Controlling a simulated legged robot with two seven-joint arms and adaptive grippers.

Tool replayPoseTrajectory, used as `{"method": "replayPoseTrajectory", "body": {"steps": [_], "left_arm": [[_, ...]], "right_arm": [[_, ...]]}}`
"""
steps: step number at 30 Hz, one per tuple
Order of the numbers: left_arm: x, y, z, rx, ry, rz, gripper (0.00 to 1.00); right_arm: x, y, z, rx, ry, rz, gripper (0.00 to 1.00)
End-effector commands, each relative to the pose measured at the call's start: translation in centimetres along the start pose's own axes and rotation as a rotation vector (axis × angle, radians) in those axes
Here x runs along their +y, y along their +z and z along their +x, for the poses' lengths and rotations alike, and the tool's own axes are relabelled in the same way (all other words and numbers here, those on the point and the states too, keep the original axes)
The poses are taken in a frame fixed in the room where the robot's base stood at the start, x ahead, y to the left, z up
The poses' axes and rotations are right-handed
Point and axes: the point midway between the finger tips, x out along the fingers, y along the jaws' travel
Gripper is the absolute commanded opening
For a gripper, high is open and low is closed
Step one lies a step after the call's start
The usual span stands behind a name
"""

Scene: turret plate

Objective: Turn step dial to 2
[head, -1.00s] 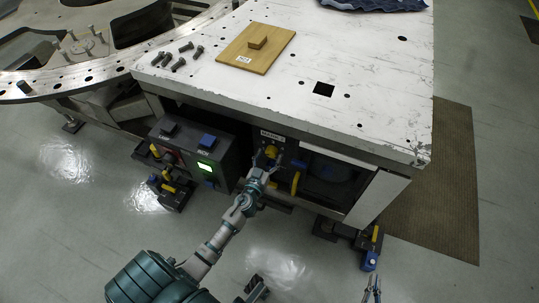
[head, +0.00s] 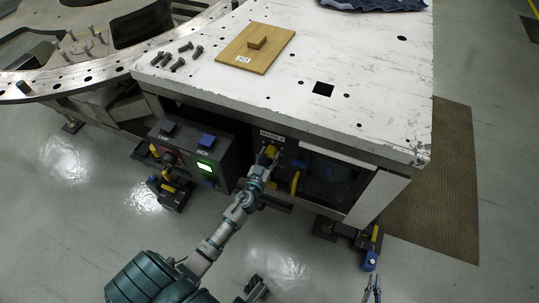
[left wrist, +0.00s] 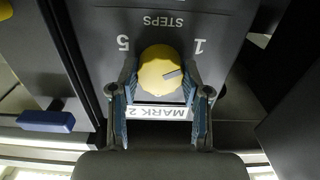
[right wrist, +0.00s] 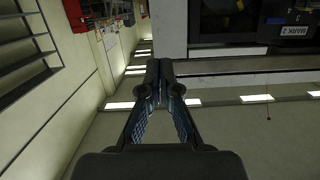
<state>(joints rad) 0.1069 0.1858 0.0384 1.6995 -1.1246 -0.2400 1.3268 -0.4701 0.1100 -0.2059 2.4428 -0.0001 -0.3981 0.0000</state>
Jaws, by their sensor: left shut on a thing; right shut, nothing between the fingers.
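The yellow step dial (head: 271,151) sits on the dark panel under the table's front edge, below a MARK 2 plate. In the left wrist view the dial (left wrist: 158,66) appears upside down with STEPS, 5 and 1 printed on the panel; a dark mark lies on the right part of its face. The 2 is not readable beside the dial. My left gripper (left wrist: 160,95) is shut on the dial, one finger on each side; it also shows in the head view (head: 266,160). My right gripper (head: 372,288) is shut and empty, low at the right; its fingers show in the right wrist view (right wrist: 160,85).
A control box (head: 198,158) with a lit green screen stands left of the dial panel. A yellow handle (head: 295,182) is just right of the dial. The white table top (head: 350,85) overhangs the panel. Open floor lies in front.

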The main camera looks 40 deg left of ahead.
Motion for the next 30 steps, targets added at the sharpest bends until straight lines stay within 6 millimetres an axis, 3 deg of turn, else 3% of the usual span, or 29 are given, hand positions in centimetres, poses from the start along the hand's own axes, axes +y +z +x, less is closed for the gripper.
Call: {"method": "replayPoseTrajectory", "body": {"steps": [8, 30], "left_arm": [[0.0, 0.1, 0.0, 0.001, -0.002, 0.147, 0.12], [0.2, 0.2, 0.0, 0.007, 0.000, 0.803, 0.12]], "right_arm": [[-0.1, -0.4, 0.1, 0.035, -0.002, 0.002, 0.00], [-0.3, -1.5, 0.2, 0.105, -0.007, 0.004, 0.00]]}}
